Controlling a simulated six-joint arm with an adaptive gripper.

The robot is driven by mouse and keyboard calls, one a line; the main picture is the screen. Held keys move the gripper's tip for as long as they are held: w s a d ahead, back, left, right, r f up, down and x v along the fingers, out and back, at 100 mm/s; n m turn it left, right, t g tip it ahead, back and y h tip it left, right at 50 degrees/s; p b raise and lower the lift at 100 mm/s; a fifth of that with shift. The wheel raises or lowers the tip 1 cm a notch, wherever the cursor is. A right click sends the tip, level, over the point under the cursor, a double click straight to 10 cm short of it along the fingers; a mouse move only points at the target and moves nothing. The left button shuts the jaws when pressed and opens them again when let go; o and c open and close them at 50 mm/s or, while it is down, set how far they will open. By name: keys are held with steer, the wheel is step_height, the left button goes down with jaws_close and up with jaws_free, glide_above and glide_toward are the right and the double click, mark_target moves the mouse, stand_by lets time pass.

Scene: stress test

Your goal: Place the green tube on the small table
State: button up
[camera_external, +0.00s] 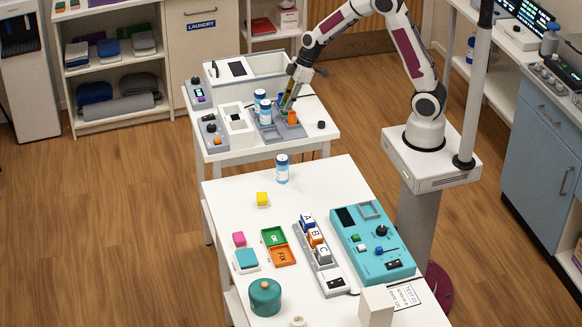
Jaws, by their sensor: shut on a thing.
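My gripper (288,103) is at the grey rack (270,133) on the small white table (323,132) at the back. It points down and is shut on a slim greenish thing, which looks like the green tube (286,99). The fingers hide most of the tube, and I cannot tell whether its lower end is still in the rack.
Open trays (238,125), a grey device (212,131) and a small black knob (321,125) share the small table. The larger white table (225,196) in front holds a bottle (282,168), colored blocks, a teal pot (265,297) and a teal control box (372,243).

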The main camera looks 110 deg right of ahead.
steer(key=shift+f, duration=0.3)
stand_by(0.6)
steer(key=o, duration=1.1)
steer(key=shift+c, duration=0.2)
steer(key=shift+r, duration=0.1)
steer(key=v, duration=1.1)
steer(key=shift+s+r, duration=0.25)
steer(key=shift+r, duration=0.1)
steer(key=shift+m, duration=0.3)
